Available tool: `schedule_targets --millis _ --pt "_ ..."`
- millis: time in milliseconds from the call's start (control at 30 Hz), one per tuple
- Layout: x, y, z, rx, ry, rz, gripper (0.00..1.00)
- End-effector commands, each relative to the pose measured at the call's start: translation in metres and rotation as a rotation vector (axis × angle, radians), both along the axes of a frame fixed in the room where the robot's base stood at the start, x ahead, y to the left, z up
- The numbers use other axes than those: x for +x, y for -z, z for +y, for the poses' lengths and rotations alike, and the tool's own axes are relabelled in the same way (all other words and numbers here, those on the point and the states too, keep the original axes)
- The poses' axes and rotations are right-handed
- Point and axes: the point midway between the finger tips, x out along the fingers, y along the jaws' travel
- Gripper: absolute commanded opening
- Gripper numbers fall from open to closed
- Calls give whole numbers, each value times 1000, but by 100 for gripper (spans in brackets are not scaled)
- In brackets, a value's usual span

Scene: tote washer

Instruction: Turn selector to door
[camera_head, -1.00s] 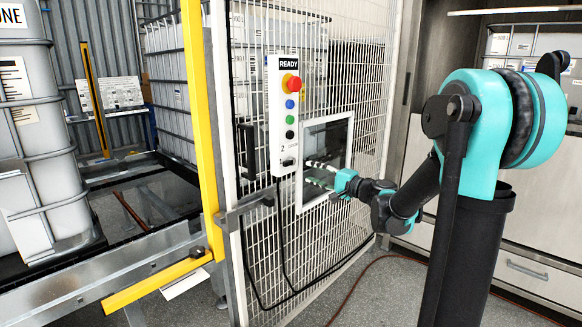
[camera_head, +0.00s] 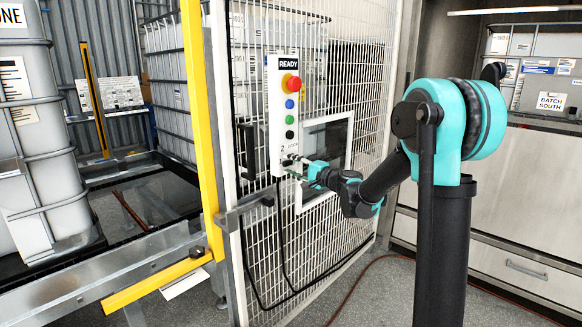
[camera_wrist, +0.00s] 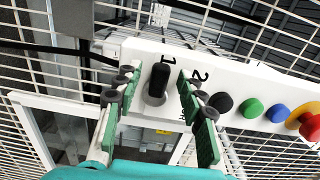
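The selector (camera_wrist: 157,78) is a black knob on the white control panel (camera_head: 282,135). In the wrist view it points nearly straight up in the picture, with printed marks 1 and 2 around it. My gripper (camera_wrist: 155,92) is open, with one green-padded finger on each side of the knob and gaps still showing. In the head view my gripper (camera_head: 292,167) reaches the panel's lower end from the right. Its fingertips partly cover the selector there. The small lettering by the knob is too unclear to read fully.
Above the selector the panel carries a black, a green and a blue button (camera_head: 289,103) and a red stop button (camera_head: 293,82). A wire mesh fence (camera_head: 340,75) stands behind, with a framed window (camera_head: 325,150). Black cables (camera_head: 281,235) hang below the panel.

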Motion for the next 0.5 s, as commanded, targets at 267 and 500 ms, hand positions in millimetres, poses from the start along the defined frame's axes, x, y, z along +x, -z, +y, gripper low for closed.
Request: schedule_targets --millis 267,500 --pt "0 0 0 0 0 0 6" --pt "0 0 0 1 0 2 0"
